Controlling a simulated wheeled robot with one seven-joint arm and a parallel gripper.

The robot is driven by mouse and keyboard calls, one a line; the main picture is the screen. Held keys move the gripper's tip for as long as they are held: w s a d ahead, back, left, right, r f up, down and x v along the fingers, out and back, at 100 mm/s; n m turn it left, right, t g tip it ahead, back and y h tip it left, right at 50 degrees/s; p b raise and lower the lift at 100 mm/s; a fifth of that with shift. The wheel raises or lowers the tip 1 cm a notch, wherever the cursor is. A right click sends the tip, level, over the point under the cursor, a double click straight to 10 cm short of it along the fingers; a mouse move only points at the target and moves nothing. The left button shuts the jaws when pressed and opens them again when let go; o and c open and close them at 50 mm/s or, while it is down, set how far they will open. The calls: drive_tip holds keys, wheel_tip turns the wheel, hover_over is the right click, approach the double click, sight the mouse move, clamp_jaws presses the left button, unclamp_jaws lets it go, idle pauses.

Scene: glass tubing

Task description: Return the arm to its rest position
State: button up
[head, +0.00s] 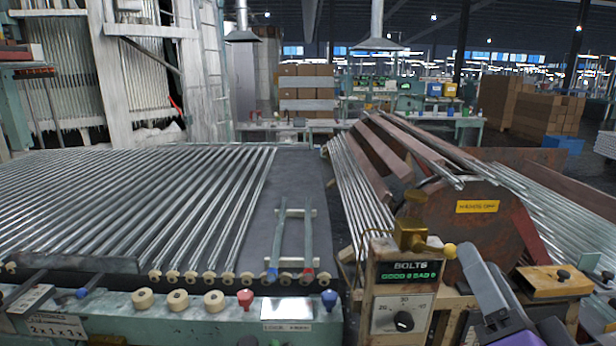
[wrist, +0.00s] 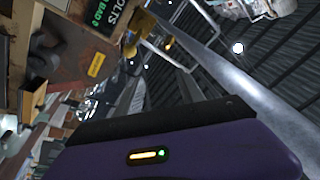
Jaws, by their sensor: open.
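My gripper (head: 481,260) is at the lower right of the head view, in front of the tubing machine and just right of the bolts control box (head: 400,290). Its grey fingers point up and to the left from a purple hand at the bottom edge. The jaws are open and I see nothing held between them. In the wrist view the purple housing, with a small lit indicator, fills the lower part. The wrist camera looks tilted, past the control box and up to the roof. Most of my arm is out of view.
A roller bed of glass tubes (head: 130,200) spans the left, with a dark bare strip (head: 240,225) beside it. A rusty drum (head: 470,225) and sloping tubes (head: 560,215) stand behind my gripper. A wooden block with a knob (head: 555,281) is close on its right.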

drive_tip(key=s+a+f+n+g, duration=0.1)
drive_tip(key=s+f+n+g, duration=0.2)
drive_tip(key=s+f, duration=1)
drive_tip(key=s+a+f+n+g, duration=0.1)
drive_tip(key=s+f+n+g, duration=0.2)
drive_tip(key=s+f, duration=1)
drive_tip(key=s+n, duration=0.2)
drive_tip(key=s, duration=0.4)
drive_tip(key=shift+s+a+f+n+y, duration=0.25)
drive_tip(key=shift+s+a+n+y, duration=0.05)
drive_tip(key=shift+s+y, duration=0.1)
